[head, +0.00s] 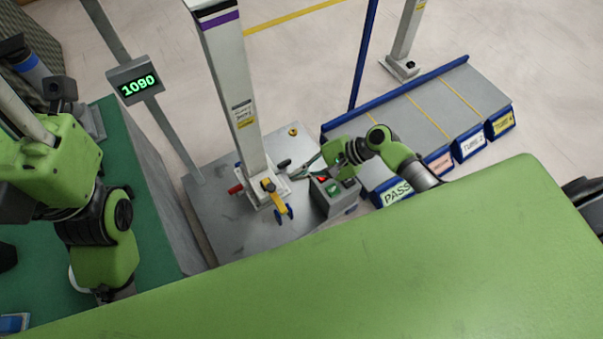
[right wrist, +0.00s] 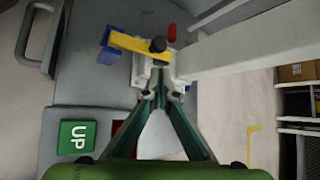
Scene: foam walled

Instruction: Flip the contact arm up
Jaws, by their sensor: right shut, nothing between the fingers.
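The contact arm appears to be the yellow lever (head: 271,190) with a blue end, at the foot of the pale column (head: 232,90) on a grey machine top. In the right wrist view the yellow lever (right wrist: 132,42) lies across the top, with a black knob over its right end and its blue end at left. My right gripper (head: 291,175) is shut and empty beside the white bracket at the column's foot. In the right wrist view its fingertips (right wrist: 161,92) meet just below the lever, apparently apart from it. My left gripper (head: 104,293) hangs low at left, mostly hidden by its arm.
A control box (head: 334,194) with red and green buttons stands right of the column; its green UP button (right wrist: 77,141) shows in the right wrist view. A display (head: 136,84) reads 1090. Blue-edged sorting lanes (head: 425,115) lie at right. A red handle (head: 236,189) sits left of the lever.

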